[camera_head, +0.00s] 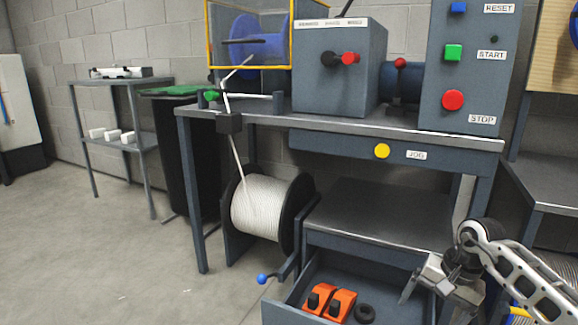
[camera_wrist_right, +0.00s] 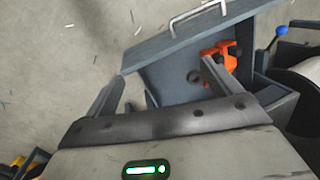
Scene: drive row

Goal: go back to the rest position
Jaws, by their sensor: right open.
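My right gripper (camera_head: 424,287) is at the lower right of the head view, next to the open drawer (camera_head: 285,308). Its two fingers are apart with nothing held between them. In the right wrist view the fingers of my right gripper (camera_wrist_right: 160,88) point toward the drawer (camera_wrist_right: 195,40), whose metal handle shows at the top. Orange clamp-like parts (camera_head: 329,301) and a black ring (camera_head: 364,313) lie in the drawer. My left gripper is not in the head view.
A workbench (camera_head: 250,120) carries a winding machine with a red stop button (camera_head: 453,99). A white rope spool (camera_head: 258,207) with a blue-knobbed crank (camera_head: 263,278) stands below. A dark bin (camera_head: 190,150) and a shelf (camera_head: 110,83) stand left. The floor at left is clear.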

